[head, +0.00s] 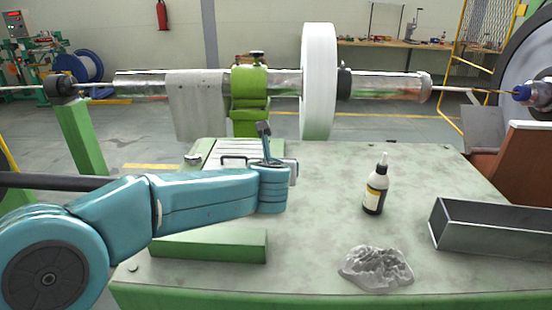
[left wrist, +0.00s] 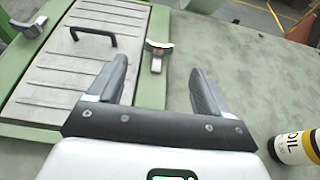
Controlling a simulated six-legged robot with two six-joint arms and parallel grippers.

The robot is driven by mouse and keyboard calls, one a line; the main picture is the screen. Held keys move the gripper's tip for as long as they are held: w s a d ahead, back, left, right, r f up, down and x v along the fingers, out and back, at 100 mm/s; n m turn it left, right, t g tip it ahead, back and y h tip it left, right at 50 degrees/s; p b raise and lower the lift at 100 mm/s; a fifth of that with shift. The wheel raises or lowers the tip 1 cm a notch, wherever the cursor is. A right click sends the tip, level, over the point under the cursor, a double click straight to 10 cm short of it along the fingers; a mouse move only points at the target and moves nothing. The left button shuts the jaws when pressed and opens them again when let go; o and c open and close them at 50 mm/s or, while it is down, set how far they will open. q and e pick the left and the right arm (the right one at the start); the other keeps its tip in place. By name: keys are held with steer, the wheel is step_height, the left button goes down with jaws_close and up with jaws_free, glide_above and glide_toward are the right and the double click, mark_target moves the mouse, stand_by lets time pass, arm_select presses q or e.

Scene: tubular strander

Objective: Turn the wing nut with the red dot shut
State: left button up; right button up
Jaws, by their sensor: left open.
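My left gripper (left wrist: 158,70) is open and empty, its two dark fingers apart in the left wrist view. In the head view it (head: 263,132) is partly hidden by my teal wrist over the table. A silver wing nut (left wrist: 157,48) sits at the right edge of the ridged cover (left wrist: 75,75), beyond the fingertips and between their lines. A second wing nut (left wrist: 29,27) is at the cover's left side; it also shows in the head view (head: 192,160). I cannot clearly make out a red dot on either.
A black handle (left wrist: 93,34) stands on the cover. An oil bottle (head: 376,187), a crumpled grey rag (head: 376,268) and a grey metal trough (head: 490,230) are on the table to the right. A green block (head: 210,246) lies below my arm. A white disc (head: 318,80) stands behind.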

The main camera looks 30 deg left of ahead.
arm_select(q)
steer(key=x, duration=1)
steer(key=shift+p, duration=0.35)
steer(key=shift+s+r, duration=0.1)
steer(key=c, duration=1)
